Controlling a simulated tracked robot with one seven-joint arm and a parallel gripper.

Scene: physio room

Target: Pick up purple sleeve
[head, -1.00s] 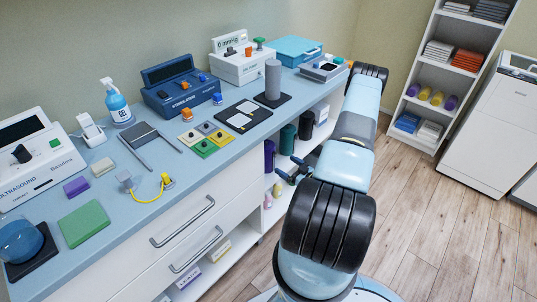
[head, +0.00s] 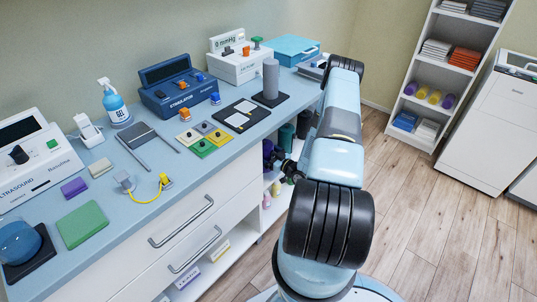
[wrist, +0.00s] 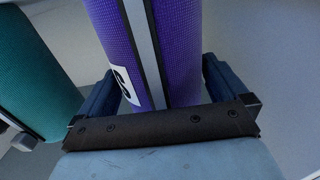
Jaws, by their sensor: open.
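A teal roll (wrist: 35,70) stands close beside the purple one, left of my gripper in the wrist view. The counter (head: 110,175) overhangs the shelf. White drawers (head: 190,215) are to the left. The wooden floor (head: 430,210) is clear to the right.

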